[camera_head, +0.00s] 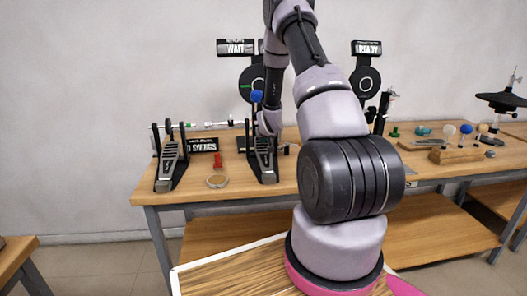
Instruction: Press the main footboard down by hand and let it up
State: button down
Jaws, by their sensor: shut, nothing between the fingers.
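Two metal pedals with ribbed footboards stand on the wooden table. The left footboard (169,160) slopes up toward the back. The right footboard (264,158) is below my gripper, and a blue beater ball (257,96) stands above it. Which of them is the main one is not clearly marked. My gripper (266,133) points down at the upper end of the right footboard. It is shut and empty. Its fingertips are small and partly hidden, so I cannot tell whether they touch the board.
Round pads under a WAIT sign (236,48) and a READY sign (367,48) stand behind. A red piece (218,160) and a tan disc (217,181) lie between the pedals. A wooden block with colored balls (455,155) is at right. My arm hides the table's middle.

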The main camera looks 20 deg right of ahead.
aim_at(263, 149)
jog(key=shift+s+f, duration=0.15)
jog(key=shift+f, duration=1.9)
jog(key=shift+r, duration=1.95)
jog(key=s+a, duration=0.1)
jog(key=s, duration=0.2)
jog(key=s+a, duration=0.1)
jog(key=s, duration=0.3)
jog(key=s+a, duration=0.1)
jog(key=s, duration=0.3)
jog(key=shift+s+a, duration=0.2)
jog(key=shift+r, duration=2)
